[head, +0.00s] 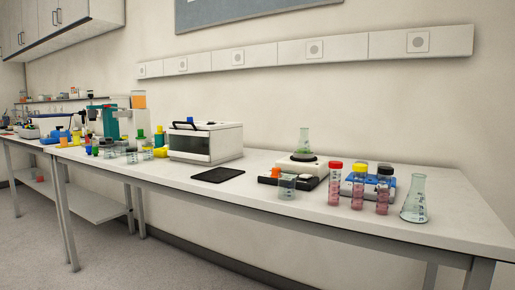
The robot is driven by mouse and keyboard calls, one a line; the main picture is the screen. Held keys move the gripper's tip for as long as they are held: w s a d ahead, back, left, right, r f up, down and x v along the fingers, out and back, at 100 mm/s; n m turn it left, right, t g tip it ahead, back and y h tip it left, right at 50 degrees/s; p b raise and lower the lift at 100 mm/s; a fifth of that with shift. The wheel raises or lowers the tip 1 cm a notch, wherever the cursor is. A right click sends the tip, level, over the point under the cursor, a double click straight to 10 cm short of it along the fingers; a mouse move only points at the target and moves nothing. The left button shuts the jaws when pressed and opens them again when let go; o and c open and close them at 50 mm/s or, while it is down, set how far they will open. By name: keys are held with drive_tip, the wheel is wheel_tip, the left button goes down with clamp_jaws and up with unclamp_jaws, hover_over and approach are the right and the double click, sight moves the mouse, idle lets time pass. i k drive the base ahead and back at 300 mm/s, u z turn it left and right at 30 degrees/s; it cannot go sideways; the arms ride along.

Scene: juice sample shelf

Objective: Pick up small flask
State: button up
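Two conical flasks show in the head view. A smaller-looking flask (304,144) with a greenish tint stands upright on the dark plate of a white bench device. A larger clear flask (414,200) with markings stands upright on the bench near its right end. Nothing touches either flask apart from what it stands on. My gripper and arm are not in view.
Tubes with a red cap (334,184), a yellow cap (358,187) and a dark cap (383,190) stand between the flasks, before a blue device (370,181). A beaker (287,187) stands in front of the white device (296,166). A white boxy machine (206,142) and black mat (218,175) are left. The bench (260,208) is clear along its front.

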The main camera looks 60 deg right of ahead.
sight(304, 147)
drive_tip(key=u, duration=0.05)
drive_tip(key=i, duration=1.7)
drive_tip(key=z, duration=2.55)
